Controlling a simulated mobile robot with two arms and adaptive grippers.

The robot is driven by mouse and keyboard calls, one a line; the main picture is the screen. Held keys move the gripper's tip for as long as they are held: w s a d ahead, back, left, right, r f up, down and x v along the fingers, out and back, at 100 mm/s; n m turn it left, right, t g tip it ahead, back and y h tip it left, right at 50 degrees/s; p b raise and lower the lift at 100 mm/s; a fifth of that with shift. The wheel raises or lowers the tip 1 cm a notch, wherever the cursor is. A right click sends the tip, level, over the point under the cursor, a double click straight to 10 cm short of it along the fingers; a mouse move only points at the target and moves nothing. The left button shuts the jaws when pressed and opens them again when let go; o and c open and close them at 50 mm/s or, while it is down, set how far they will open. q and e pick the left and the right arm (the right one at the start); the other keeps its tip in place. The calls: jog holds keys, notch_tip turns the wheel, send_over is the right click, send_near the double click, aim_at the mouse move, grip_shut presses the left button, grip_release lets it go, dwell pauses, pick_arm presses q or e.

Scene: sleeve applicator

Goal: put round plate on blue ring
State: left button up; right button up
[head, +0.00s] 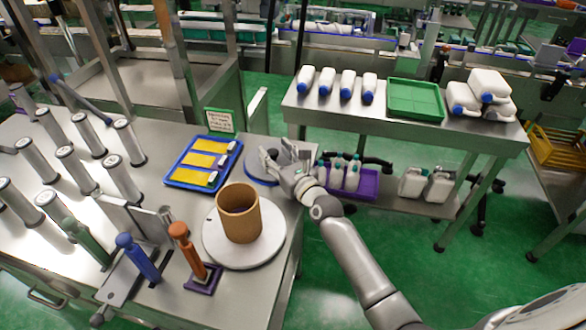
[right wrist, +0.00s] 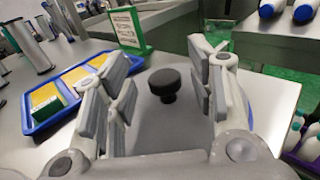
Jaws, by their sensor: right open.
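The round plate is a grey disc (head: 257,163) with a black knob (right wrist: 165,84) at its middle. It lies near the right edge of the left table. A blue arc, seemingly the blue ring (head: 260,182), shows along the plate's near edge; the rest of it is hidden, so I cannot tell how well the two line up. My right gripper (head: 282,154) is over the plate. In the right wrist view its open fingers stand on both sides of the knob, with visible gaps. My left gripper is not in view.
A blue tray with yellow pads (head: 204,162) lies left of the plate, with a small sign (head: 219,121) behind. A brown cylinder (head: 239,216) stands on a white disc (head: 221,251) in front. Metal cylinders (head: 122,178) fill the left side. A second table (head: 335,112) holds bottles.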

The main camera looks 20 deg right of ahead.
jog(key=s, duration=0.3)
jog(key=s+d, duration=0.1)
jog(key=s, duration=0.3)
jog(key=s+d, duration=0.1)
jog(key=s, duration=0.3)
jog(key=shift+s+d+r, duration=0.15)
jog(key=shift+s, duration=0.1)
